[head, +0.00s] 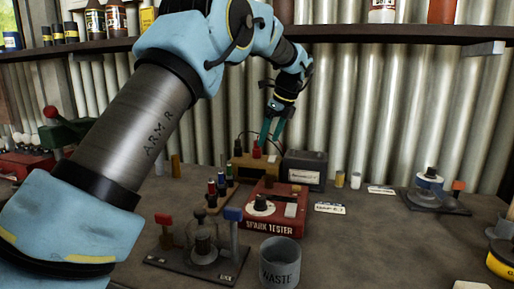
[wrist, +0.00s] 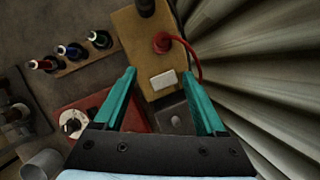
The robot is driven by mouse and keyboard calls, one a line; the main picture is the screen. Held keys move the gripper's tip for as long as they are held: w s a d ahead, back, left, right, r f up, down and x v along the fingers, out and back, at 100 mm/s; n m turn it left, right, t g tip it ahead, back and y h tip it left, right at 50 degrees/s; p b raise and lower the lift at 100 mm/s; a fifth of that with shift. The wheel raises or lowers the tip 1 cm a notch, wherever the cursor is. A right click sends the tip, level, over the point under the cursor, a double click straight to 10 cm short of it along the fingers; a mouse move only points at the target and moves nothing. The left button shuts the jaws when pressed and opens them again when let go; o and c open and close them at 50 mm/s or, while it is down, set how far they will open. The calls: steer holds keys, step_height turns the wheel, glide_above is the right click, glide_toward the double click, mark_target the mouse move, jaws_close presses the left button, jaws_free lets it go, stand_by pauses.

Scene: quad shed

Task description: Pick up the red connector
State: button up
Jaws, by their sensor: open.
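A red connector (wrist: 161,42) with a red cable sits upright on a tan wooden block (wrist: 137,33) in the wrist view. In the head view the red connector (head: 256,152) stands on the block (head: 241,172) at the back of the bench. My gripper (head: 271,143) is open and points down above the right part of this block. In the wrist view the open gripper (wrist: 159,72) has its teal fingers apart, with the connector just beyond the tips. Nothing is between the fingers but a view of the block's white plate.
A red spark tester (head: 275,212) is in front of the block, and a black box (head: 304,170) is right of it. The rack (head: 214,204) of coloured pieces is at the left. A corrugated wall (head: 400,110) stands close behind. A grey waste cup (head: 280,264) is in front.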

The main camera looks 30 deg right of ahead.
mark_target(257, 148)
steer(key=shift+w+a+p, duration=0.15)
steer(key=shift+w+a, duration=0.15)
steer(key=shift+w, duration=0.45)
steer(key=shift+w+a+p, duration=0.15)
steer(key=shift+w+a, duration=0.1)
steer(key=shift+w, duration=0.45)
steer(key=shift+x, duration=2.65)
steer(key=shift+w+a+r, duration=0.1)
steer(key=shift+w, duration=0.05)
jaws_close()
